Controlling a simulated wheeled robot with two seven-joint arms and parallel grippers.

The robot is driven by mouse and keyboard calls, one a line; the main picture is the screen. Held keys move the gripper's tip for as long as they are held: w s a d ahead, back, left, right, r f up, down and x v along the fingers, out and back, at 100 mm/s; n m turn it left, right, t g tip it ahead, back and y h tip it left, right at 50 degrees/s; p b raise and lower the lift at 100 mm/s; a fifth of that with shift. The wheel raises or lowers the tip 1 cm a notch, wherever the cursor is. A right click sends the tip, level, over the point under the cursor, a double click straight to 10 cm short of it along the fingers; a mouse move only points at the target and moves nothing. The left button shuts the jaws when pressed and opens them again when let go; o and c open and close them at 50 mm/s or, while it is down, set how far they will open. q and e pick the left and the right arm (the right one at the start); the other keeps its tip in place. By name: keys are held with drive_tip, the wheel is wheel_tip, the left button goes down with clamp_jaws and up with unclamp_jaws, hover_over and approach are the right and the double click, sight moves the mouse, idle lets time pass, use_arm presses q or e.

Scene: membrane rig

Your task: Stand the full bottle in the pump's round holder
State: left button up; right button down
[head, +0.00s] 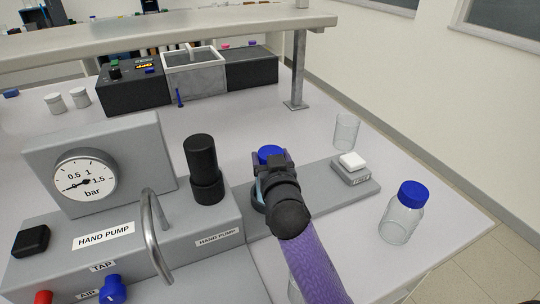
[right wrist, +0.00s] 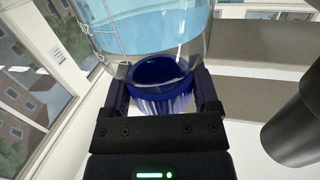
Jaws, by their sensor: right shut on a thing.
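My right gripper (head: 271,163) is shut on the full bottle at its blue cap (head: 270,153). The bottle looks upright, with a strip of its light blue side (head: 259,188) showing left of the gripper. In the right wrist view the blue cap (right wrist: 163,82) is between the fingers, and light blue liquid shows in the clear bottle (right wrist: 150,28). The bottle is at the dark round holder (head: 257,204) on the pump's grey plate. My gripper hides most of both, so I cannot tell whether the base is seated. My left gripper is not in view.
The hand pump's black cylinder (head: 205,170) stands close left of my gripper. A clear bottle with a blue cap (head: 403,213) stands at the right. A small labelled block (head: 351,175) and an empty glass (head: 346,132) are behind it. A shelf (head: 180,38) spans the back.

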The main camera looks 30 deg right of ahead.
drive_tip(key=shift+a+r, duration=0.1)
drive_tip(key=shift+a, duration=0.15)
drive_tip(key=shift+d, duration=0.15)
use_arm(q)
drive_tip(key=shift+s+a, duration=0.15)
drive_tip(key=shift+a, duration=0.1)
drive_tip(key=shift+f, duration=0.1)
use_arm(e)
unclamp_jaws()
drive_tip(key=shift+s, duration=0.1)
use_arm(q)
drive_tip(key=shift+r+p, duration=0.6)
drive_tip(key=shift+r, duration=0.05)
use_arm(e)
drive_tip(key=v, duration=0.7)
drive_tip(key=shift+s, duration=0.2)
